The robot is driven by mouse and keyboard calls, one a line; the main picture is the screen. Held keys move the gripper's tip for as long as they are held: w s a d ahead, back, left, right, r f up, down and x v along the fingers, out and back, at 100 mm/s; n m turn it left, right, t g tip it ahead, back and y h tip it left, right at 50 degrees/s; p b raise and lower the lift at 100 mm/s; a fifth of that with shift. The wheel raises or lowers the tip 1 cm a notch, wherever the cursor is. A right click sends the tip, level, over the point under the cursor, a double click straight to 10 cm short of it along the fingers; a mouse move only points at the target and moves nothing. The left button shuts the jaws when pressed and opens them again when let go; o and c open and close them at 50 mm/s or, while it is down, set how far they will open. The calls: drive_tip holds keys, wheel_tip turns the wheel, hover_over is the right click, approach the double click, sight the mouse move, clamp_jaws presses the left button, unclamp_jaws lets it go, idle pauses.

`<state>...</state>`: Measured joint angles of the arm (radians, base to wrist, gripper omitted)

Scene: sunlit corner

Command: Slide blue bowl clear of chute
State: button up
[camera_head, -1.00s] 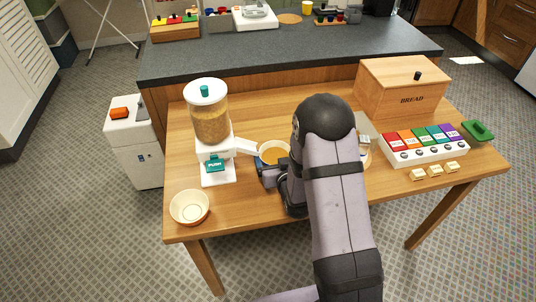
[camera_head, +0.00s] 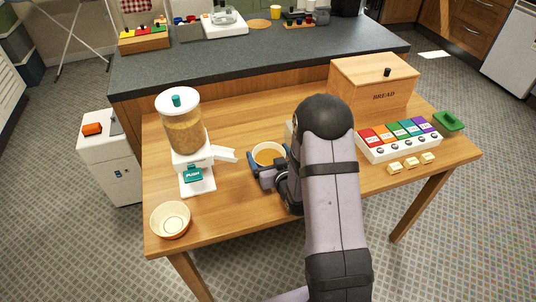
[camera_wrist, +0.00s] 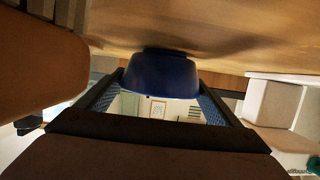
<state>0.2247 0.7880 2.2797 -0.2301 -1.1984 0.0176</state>
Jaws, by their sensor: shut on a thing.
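The blue bowl (camera_head: 268,153) stands on the wooden table with yellowish-brown contents inside its pale rim. In the wrist view its dark blue outside (camera_wrist: 160,78) sits between the two fingers. My gripper (camera_head: 264,171) is shut on the bowl from the front; it also shows in the wrist view (camera_wrist: 155,98). The white chute (camera_head: 222,154) sticks out to the right from the cereal dispenser (camera_head: 184,134). A small gap shows between the chute's tip and the bowl's left rim. My arm hides part of the table right of the bowl.
An orange-and-white bowl (camera_head: 170,220) stands at the table's front left. A bread box (camera_head: 374,83), a row of coloured bins (camera_head: 399,139), several small blocks (camera_head: 411,163) and a green dish (camera_head: 448,121) are at the right. Bare table lies behind the bowl.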

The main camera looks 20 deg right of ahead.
drive_tip(key=o, duration=1)
drive_tip(key=shift+s, duration=0.1)
drive_tip(key=shift+b+v, duration=0.6)
drive_tip(key=shift+v, duration=2.95)
drive_tip(key=shift+r, duration=0.15)
